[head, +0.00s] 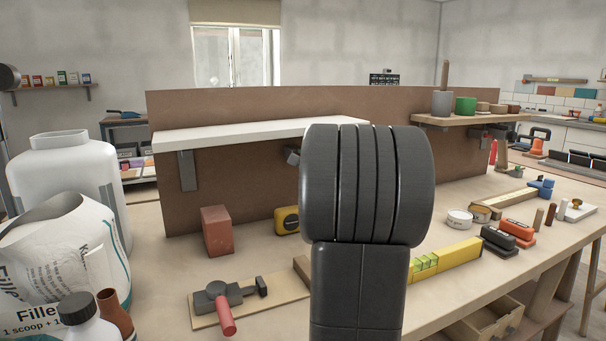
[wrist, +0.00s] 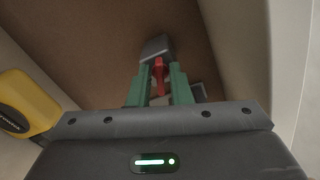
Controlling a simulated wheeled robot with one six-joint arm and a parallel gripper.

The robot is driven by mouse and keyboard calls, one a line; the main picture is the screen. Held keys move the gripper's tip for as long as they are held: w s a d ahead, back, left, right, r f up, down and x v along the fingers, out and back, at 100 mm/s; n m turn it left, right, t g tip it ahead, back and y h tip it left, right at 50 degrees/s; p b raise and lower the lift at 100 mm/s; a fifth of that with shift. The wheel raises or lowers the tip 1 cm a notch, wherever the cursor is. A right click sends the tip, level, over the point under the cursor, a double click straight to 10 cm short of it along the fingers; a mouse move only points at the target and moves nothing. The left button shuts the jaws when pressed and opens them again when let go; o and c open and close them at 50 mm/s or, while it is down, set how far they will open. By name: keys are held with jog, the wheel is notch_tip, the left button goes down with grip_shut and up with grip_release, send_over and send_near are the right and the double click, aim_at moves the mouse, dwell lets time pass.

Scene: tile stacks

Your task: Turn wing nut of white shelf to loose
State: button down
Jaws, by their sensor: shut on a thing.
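The white shelf (head: 250,132) is fixed along the brown back board in the head view. A grey bracket (head: 187,170) shows under its left part, and another grey piece (head: 292,156) shows beside my arm. In the wrist view, my gripper (wrist: 159,75) has its two green fingers closed on the red wing nut (wrist: 159,65), one finger on each side. The wing nut sits against a grey block (wrist: 155,47) on the brown board. In the head view my arm hides the gripper and the wing nut.
A yellow tape measure (head: 287,220) lies near the board; it also shows in the wrist view (wrist: 28,103). A red-brown block (head: 216,230), a clamp with a red handle (head: 226,305) and a yellow level (head: 448,258) are on the bench. A wooden shelf (head: 460,119) holds pots at right.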

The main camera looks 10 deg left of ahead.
jog(key=shift+f+n+b, duration=0.15)
jog(key=shift+n+b, duration=1.35)
jog(key=c, duration=1.6)
grip_release()
jog(key=shift+o, duration=0.2)
jog(key=v, duration=1.3)
jog(key=shift+s+d, duration=0.25)
jog(key=shift+s, duration=0.1)
